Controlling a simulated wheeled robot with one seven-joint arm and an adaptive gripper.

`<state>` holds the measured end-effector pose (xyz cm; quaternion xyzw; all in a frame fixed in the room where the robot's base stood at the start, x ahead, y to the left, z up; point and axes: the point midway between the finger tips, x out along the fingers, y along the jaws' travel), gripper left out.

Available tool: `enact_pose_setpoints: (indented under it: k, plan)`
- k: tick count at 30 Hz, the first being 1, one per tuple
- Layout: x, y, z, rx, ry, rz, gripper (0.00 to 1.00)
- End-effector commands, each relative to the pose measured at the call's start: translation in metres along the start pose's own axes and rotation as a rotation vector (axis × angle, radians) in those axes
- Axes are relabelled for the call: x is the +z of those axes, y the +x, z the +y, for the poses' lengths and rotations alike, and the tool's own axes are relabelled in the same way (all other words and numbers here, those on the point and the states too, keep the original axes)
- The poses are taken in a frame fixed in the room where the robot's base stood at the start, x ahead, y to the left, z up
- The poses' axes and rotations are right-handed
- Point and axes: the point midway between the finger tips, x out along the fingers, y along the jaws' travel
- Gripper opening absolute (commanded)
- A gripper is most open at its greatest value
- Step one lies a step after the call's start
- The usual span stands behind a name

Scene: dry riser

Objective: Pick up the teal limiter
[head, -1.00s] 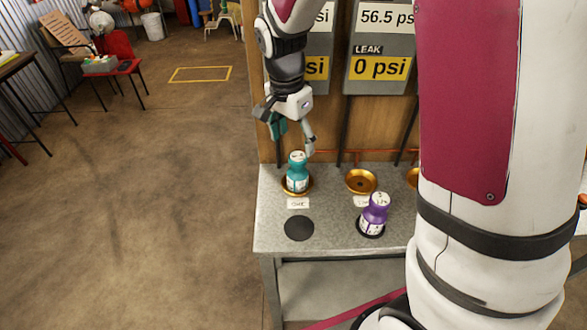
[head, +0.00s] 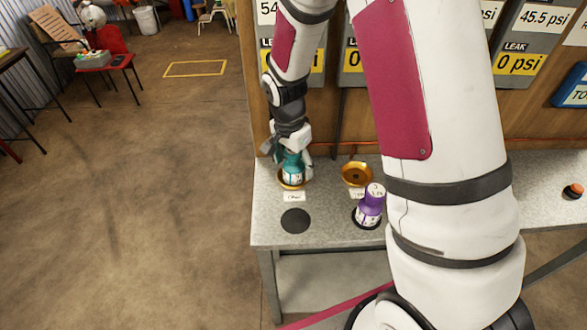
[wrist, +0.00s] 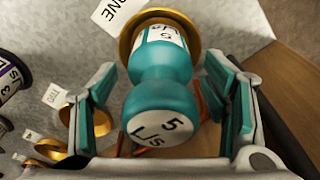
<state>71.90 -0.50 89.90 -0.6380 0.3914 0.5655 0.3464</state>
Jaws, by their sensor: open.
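The teal limiter (head: 292,172) stands in a brass dish (head: 291,185) at the left end of the grey bench. In the wrist view the teal limiter (wrist: 160,85) fills the middle, its white cap marked "5 L/s" towards the camera. My gripper (head: 291,160) is over it from above. In the wrist view my gripper (wrist: 170,100) is open, with one finger on each side of the limiter and gaps between fingers and limiter. The gripper hides the limiter's top in the head view.
A purple limiter (head: 370,205) stands on a dark disc right of the teal one. An empty brass dish (head: 357,174) is behind it. A bare black disc (head: 296,220) lies in front. A wooden panel with gauges rises behind the bench.

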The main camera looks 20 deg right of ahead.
Motion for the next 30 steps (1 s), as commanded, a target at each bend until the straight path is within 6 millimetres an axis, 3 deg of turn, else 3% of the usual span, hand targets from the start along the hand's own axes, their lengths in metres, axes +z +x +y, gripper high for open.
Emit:
enact_pose_setpoints:
  k: [4, 12, 23, 30]
  plan:
    - [0.0, 0.0, 0.0, 0.0, 0.0, 0.0, 0.69]
    - [0.0, -0.001, 0.0, -0.001, 0.0, 0.0, 0.07]
    - [-0.001, -0.005, -0.001, -0.003, 0.0, 0.001, 0.06]
    - [-0.004, -0.029, -0.002, -0.005, 0.0, 0.002, 0.06]
